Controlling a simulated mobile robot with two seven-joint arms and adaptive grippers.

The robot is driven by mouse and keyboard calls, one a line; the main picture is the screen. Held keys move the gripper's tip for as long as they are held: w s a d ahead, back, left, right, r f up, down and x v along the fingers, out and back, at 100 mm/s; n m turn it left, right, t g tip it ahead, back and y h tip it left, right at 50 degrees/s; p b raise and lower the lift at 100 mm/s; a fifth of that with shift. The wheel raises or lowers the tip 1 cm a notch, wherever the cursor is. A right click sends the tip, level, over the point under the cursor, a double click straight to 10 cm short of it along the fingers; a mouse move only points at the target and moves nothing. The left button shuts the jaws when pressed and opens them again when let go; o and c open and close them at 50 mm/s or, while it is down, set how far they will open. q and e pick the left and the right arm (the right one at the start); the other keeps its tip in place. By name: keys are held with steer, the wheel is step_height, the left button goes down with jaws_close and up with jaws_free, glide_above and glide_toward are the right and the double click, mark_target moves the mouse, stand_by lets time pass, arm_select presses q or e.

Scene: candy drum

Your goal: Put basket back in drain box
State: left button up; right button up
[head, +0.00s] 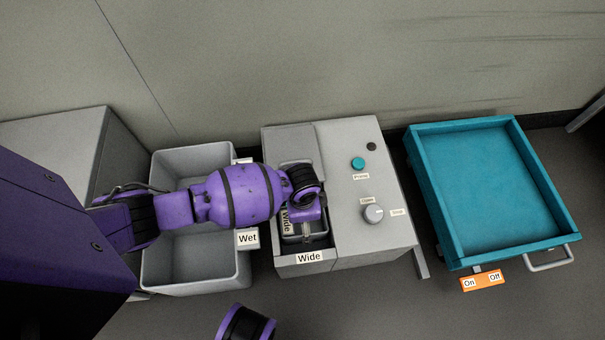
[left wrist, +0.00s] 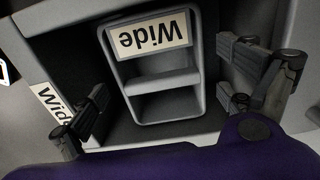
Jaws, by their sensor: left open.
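The grey basket with a "Wide" label (head: 285,219) sits down inside the opening of the grey drain box (head: 283,262), whose front also carries a "Wide" label. My left gripper (head: 308,222) is over the basket and hides much of it. In the left wrist view the basket (left wrist: 113,65) shows as a grey frame with a crossbar and an upside-down "Wide" label. The fingers of my left gripper (left wrist: 165,98) are spread apart, one on each side of the basket, with nothing between them gripped. My right gripper is not in view.
A grey bin labelled "Wet" (head: 185,279) stands to the left, under my left arm. The machine top has a teal "Prime" button (head: 358,163) and a knob (head: 373,213). A teal tray cart (head: 445,215) with an orange On/Off plate (head: 483,281) stands at right.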

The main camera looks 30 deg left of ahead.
arm_select(q)
step_height(320, 180, up, 10)
steer(key=p, duration=0.4)
steer(key=shift+a+r, duration=0.1)
